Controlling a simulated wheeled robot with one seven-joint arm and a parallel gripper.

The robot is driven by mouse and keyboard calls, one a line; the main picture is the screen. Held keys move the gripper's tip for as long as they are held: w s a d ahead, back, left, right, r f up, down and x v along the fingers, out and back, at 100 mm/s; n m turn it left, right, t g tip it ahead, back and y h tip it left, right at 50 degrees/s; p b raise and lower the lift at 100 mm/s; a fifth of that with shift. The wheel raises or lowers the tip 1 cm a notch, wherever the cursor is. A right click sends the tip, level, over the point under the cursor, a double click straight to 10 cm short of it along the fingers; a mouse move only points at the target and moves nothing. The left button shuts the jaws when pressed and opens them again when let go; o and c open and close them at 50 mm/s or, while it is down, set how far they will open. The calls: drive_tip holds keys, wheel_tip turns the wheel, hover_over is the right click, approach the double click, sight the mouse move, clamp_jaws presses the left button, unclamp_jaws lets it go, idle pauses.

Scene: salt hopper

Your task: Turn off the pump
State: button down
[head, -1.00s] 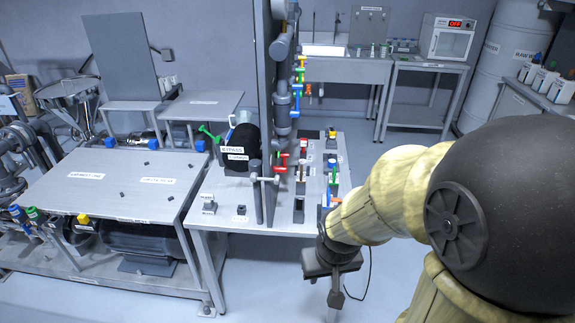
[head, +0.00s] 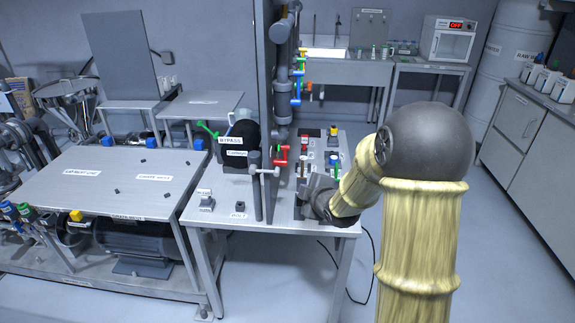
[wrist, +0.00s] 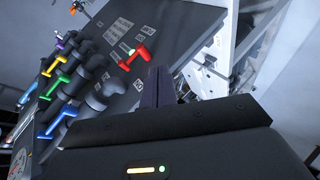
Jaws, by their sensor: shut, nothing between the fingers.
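I cannot pick out which part is the pump's control. A black motor-like body (head: 240,146) with white labels sits on the middle bench, left of an upright dark panel (head: 265,110). A red handle (head: 280,156) is on the pipework right of the panel. In the wrist view a red handle (wrist: 138,55) is just left of my fingertips, apart from them. My gripper (wrist: 162,72) is shut and empty, near the dark labelled panel. In the head view my wrist is over the bench's right part and the fingertips are hard to make out.
Yellow, green and blue valve handles (wrist: 62,118) line the pipes at left in the wrist view. The bench (head: 225,222) also carries small labelled fittings. A second table (head: 110,180) stands left. Open floor (head: 490,250) lies to the right.

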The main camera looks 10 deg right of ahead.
drive_tip(key=w+n+t+y+b, duration=0.2)
drive_tip(key=w+n+t+y, duration=0.1)
drive_tip(key=w+n, duration=0.3)
drive_tip(key=shift+d+r+n+t+y, duration=0.35)
drive_tip(key=shift+r+n+t, duration=0.15)
drive_tip(key=shift+t, duration=0.2)
drive_tip(key=shift+s, duration=0.15)
drive_tip(key=shift+a, duration=0.1)
drive_tip(key=p+x, duration=0.2)
drive_tip(key=x, duration=0.8)
drive_tip(key=shift+p, duration=0.3)
